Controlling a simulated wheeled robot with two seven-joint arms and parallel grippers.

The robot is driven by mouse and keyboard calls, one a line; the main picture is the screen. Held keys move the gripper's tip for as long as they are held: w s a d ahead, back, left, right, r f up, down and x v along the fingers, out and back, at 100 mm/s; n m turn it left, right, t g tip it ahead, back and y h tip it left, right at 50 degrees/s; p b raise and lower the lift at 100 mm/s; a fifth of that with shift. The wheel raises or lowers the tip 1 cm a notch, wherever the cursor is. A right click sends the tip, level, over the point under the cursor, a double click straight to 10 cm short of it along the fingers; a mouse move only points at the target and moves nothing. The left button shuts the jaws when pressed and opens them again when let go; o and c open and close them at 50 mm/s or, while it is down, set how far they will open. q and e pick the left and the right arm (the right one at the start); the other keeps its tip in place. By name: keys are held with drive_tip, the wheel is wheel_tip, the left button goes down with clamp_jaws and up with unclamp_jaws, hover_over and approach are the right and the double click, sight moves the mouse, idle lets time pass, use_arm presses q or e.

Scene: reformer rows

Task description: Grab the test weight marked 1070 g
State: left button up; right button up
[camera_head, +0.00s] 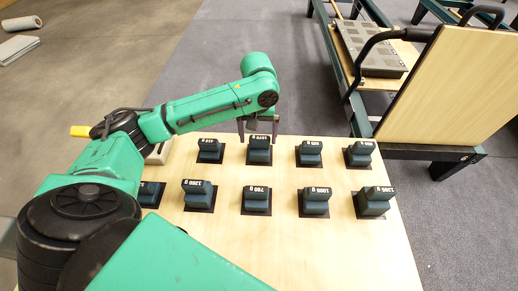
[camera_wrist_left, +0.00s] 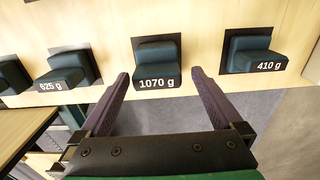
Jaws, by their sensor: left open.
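The test weight marked 1070 g (camera_wrist_left: 157,66) is a dark teal block with a white label. It sits on a black pad between my left gripper's fingers in the left wrist view, just beyond the tips. My left gripper (camera_wrist_left: 157,75) is open and empty, its two purple-grey fingers apart on either side of the weight. In the head view the same weight (camera_head: 259,155) stands in the back row, and my left gripper (camera_head: 258,128) is at its far side. I cannot see whether the fingers touch it. My right gripper is not in view.
Similar weights stand in two rows on the wooden table (camera_head: 300,250). Closest are the 410 g weight (camera_wrist_left: 252,55) and the 625 g weight (camera_wrist_left: 65,72), with gaps between. A pale device (camera_head: 158,152) is at the table's back left. A reformer with a wooden board (camera_head: 450,85) stands behind right.

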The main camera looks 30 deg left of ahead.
sight(260, 145)
use_arm(q)
drive_tip(key=f, duration=0.3)
drive_tip(key=f+b, duration=0.1)
drive_tip(key=f, duration=0.1)
drive_tip(key=shift+w+f, duration=0.35)
drive_tip(key=shift+r, duration=0.1)
clamp_jaws()
drive_tip(key=shift+w, duration=0.1)
drive_tip(key=shift+r, duration=0.15)
